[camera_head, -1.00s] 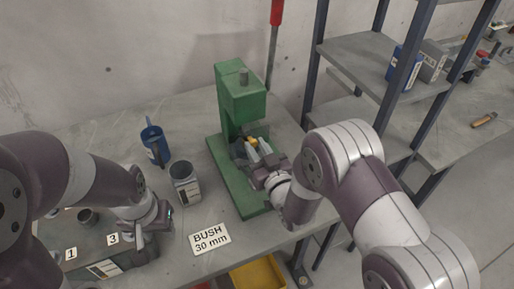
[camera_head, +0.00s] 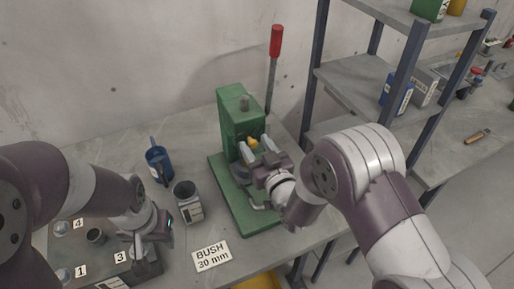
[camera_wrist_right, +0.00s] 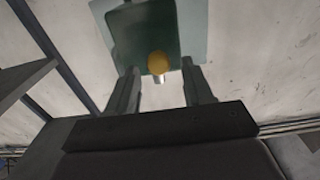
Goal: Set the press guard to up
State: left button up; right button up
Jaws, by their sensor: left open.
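The green press (camera_head: 228,122) stands upright on the bench. A yellow knob (camera_head: 253,143) shows at its front; in the right wrist view the knob (camera_wrist_right: 159,63) sits before a dark green panel (camera_wrist_right: 145,28). Which part is the guard's plate, I cannot tell clearly. My right gripper (camera_head: 254,147) is at the press front, fingers apart on either side of the knob; in the wrist view gaps show between the knob and both fingers (camera_wrist_right: 161,88). My left gripper (camera_head: 165,228) is open and empty above the numbered tray, away from the press.
A red-handled lever (camera_head: 275,42) rises behind the press. A grey tin (camera_head: 187,203), a blue mug (camera_head: 158,165) and a BUSH 30 mm card (camera_head: 211,256) lie left of it. The numbered tray (camera_head: 145,272) is at front left. A shelf rack (camera_head: 365,72) stands at right.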

jog(key=shift+s+f, duration=0.1)
jog(key=b+v, duration=0.3)
jog(key=v, duration=0.9)
jog(key=shift+s, duration=0.2)
jog(key=shift+d, duration=0.1)
